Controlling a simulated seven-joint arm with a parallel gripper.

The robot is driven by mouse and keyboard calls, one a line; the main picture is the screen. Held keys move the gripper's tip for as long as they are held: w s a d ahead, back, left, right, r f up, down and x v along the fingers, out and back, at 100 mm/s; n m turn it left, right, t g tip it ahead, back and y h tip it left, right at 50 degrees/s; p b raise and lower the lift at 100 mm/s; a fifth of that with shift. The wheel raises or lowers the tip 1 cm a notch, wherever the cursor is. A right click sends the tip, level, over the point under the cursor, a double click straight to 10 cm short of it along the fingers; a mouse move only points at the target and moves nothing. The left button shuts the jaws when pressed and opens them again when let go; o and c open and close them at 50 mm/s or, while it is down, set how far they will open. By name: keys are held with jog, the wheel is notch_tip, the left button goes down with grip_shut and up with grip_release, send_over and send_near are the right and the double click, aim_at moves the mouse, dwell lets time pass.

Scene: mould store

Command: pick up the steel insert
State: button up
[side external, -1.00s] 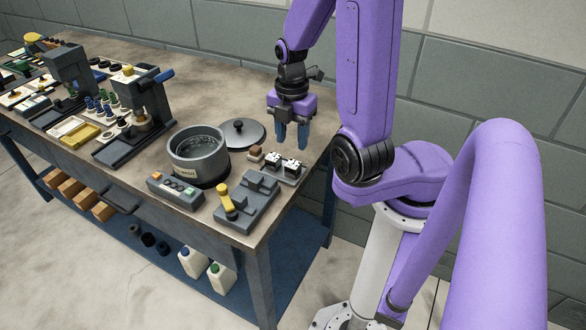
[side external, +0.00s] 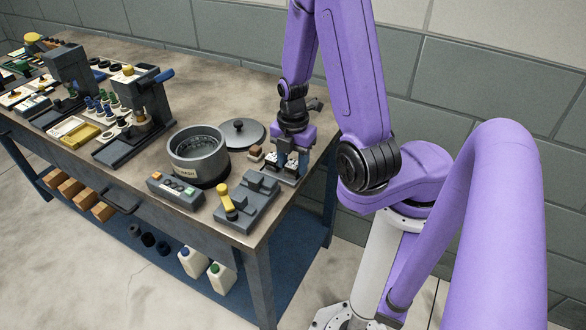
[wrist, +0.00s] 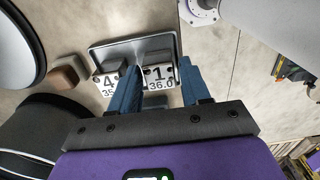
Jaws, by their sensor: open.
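In the wrist view, a shallow grey tray (wrist: 93,48) holds two small pieces side by side. Each has a white tag: one reads 1 and 36.0 (wrist: 157,79), the other reads 4 and a partly hidden number (wrist: 105,84). Dark grey metal tops show behind the tags; I take the one behind tag 1 as the steel insert (wrist: 154,58). My gripper (wrist: 160,70) is open, with one blue finger on each side of the piece tagged 1. Whether the fingers touch it is unclear. In the side view, my gripper (side external: 291,158) is low over the tray (side external: 284,181).
A brown block (side external: 256,153) sits beside the tray. The bench's right edge is near.

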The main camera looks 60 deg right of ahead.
jog(key=shift+f, duration=0.1)
grip_shut()
dwell(0.3)
